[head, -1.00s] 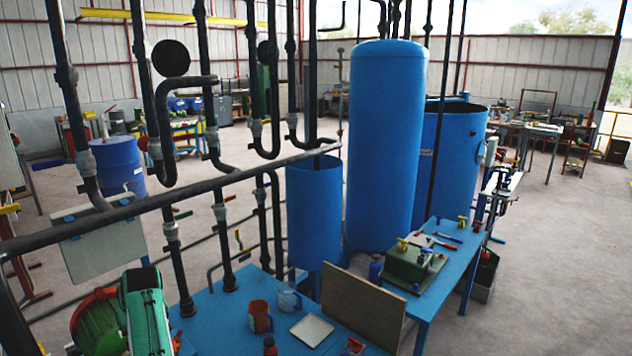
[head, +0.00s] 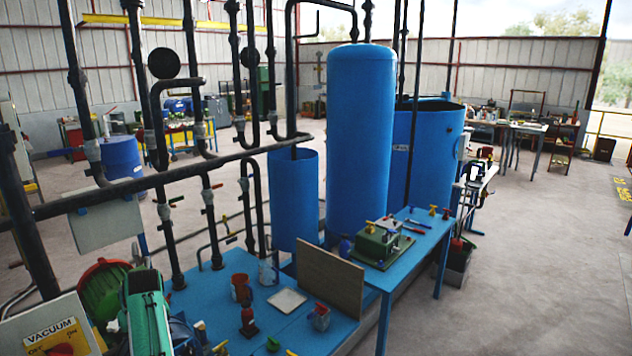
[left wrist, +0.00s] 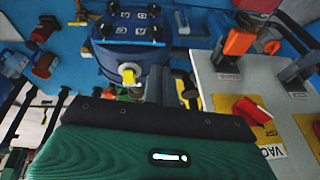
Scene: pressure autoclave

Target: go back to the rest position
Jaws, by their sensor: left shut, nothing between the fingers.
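My left gripper, with its green body (head: 146,312), shows at the lower left of the head view, where I cannot make out its fingers. In the left wrist view its green and black housing (left wrist: 150,150) fills the bottom. Its dark fingers (left wrist: 168,86) stand above the black edge, shut and empty. Beyond them is a dark blue vessel (left wrist: 128,45) with a yellow knob; I cannot tell the exact gap. My right gripper is in neither view.
A panel lettered VACUUM (head: 50,335) stands left of the gripper; a light panel (left wrist: 235,90) with levers is right in the wrist view. Black pipes (head: 150,183) cross behind. The blue bench (head: 195,290) holds a red mug (head: 241,288) and a board (head: 330,283). Floor at right is open.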

